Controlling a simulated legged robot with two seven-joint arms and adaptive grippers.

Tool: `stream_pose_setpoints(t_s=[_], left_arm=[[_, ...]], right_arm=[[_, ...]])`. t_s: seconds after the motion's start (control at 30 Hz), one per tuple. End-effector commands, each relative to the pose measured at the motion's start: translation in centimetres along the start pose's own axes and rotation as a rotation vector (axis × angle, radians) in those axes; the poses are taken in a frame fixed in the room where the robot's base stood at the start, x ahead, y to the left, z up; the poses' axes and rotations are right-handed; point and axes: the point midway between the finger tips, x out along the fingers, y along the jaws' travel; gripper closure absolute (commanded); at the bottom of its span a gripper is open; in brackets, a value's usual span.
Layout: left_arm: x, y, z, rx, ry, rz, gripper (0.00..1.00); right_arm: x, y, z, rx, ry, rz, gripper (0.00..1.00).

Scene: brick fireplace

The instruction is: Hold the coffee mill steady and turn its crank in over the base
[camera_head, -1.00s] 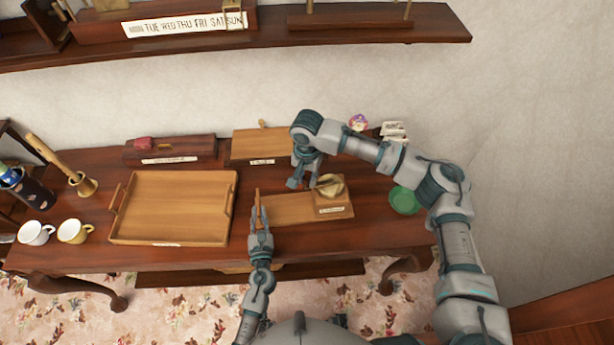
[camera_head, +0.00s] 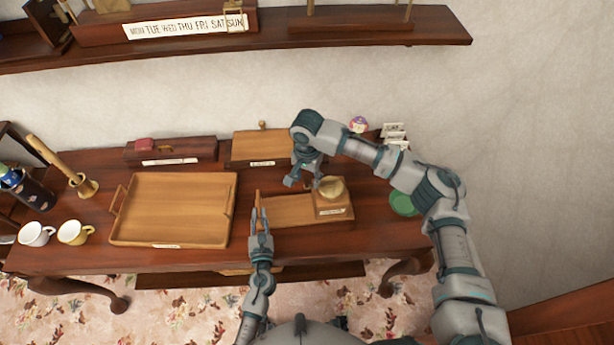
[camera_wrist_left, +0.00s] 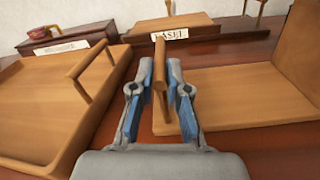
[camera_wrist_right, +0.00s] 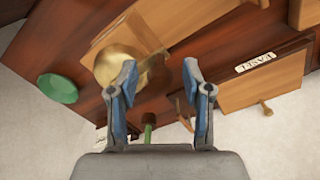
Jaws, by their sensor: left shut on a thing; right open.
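The coffee mill is a wooden box with a brass dome (camera_head: 332,187), at the right end of a flat wooden base board (camera_head: 288,209). The dome also shows in the right wrist view (camera_wrist_right: 108,66). My left gripper (camera_head: 261,215) is shut on the upright wooden piece at the board's left end; this piece stands between the fingers in the left wrist view (camera_wrist_left: 160,62). My right gripper (camera_head: 304,182) is open, pointing down just left of and behind the dome. In the right wrist view its left finger overlaps the dome's edge.
A wooden tray (camera_head: 128,238) lies to the left, with two mugs (camera_head: 55,233) beyond it. A labelled wooden box (camera_head: 257,148) stands behind the board. A green dish (camera_head: 403,203) is right of the mill. A shelf (camera_head: 440,25) hangs above.

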Motion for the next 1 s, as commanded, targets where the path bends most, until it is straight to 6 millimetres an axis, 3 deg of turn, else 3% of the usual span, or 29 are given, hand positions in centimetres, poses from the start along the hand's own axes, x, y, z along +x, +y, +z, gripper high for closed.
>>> stream_pose_setpoints(t_s=[0.17,0.4,0.6,0.73,1.0], left_arm=[[0.0,0.0,0.1,0.000,-0.001,0.000,1.00],[0.0,0.0,0.1,0.000,-0.001,0.000,1.00],[0.0,0.0,0.1,0.000,-0.001,0.000,1.00],[0.0,0.0,0.1,0.000,-0.001,0.000,1.00],[0.0,0.0,0.1,0.000,-0.002,0.001,1.00]], right_arm=[[-2.0,-0.1,0.0,0.000,0.001,-0.003,0.51],[-7.4,-0.1,-0.1,0.001,0.001,-0.003,0.51],[-10.7,-0.1,-0.1,0.000,0.001,-0.002,0.51],[-11.7,-0.1,-0.1,0.001,0.000,-0.001,0.51],[-11.8,-0.1,-0.1,0.000,-0.001,0.000,0.51]])
